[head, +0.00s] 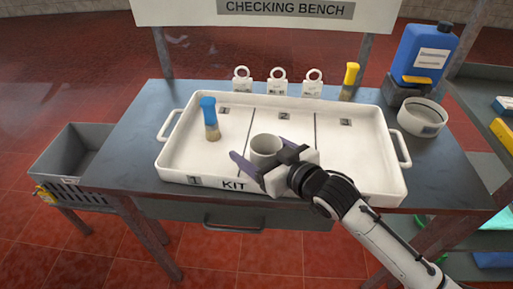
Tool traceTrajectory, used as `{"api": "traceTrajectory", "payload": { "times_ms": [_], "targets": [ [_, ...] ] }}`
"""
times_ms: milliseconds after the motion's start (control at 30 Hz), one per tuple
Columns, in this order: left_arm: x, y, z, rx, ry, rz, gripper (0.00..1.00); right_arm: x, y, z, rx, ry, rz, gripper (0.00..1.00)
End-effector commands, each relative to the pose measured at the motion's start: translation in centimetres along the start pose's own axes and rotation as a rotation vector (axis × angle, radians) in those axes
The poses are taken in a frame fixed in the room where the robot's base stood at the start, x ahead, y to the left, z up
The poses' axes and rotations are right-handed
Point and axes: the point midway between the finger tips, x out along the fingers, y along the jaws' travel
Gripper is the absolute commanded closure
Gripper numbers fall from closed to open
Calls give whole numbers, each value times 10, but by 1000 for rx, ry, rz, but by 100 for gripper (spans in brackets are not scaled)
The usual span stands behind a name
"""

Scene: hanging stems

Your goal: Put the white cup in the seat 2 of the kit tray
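The white cup (265,146) is upright in the front part of seat 2 of the white kit tray (172,181), between the two dark dividing lines. It appears to stand on the tray floor. My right gripper (258,147) reaches in from the front right, with one purple finger on each side of the cup. The fingers are spread wider than the cup, with a gap at the left finger. The right finger is close to the cup's wall, and I cannot tell if it touches. My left gripper is not in view.
A blue-topped brush-like item (210,119) stands in seat 1. Seat 3 is clear. Behind the tray stand several white ringed tags (277,82) and a yellow-topped item (349,80). A round white container (421,118) and a blue jug (425,52) are at right. A grey crate (75,160) is at left.

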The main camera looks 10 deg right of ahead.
Motion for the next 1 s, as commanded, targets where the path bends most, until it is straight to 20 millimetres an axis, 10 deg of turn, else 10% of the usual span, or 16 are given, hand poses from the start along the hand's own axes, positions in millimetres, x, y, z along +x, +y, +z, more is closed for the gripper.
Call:
{"api": "traceTrajectory", "payload": {
  "times_ms": [267,700,1000],
  "targets": [
    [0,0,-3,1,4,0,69,-10,0,-1,0,-1,0,28],
    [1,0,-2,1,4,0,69,-99,0,-1,0,-3,0,28],
    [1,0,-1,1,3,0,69,-120,0,-2,0,0,0,28]
  ]
}}
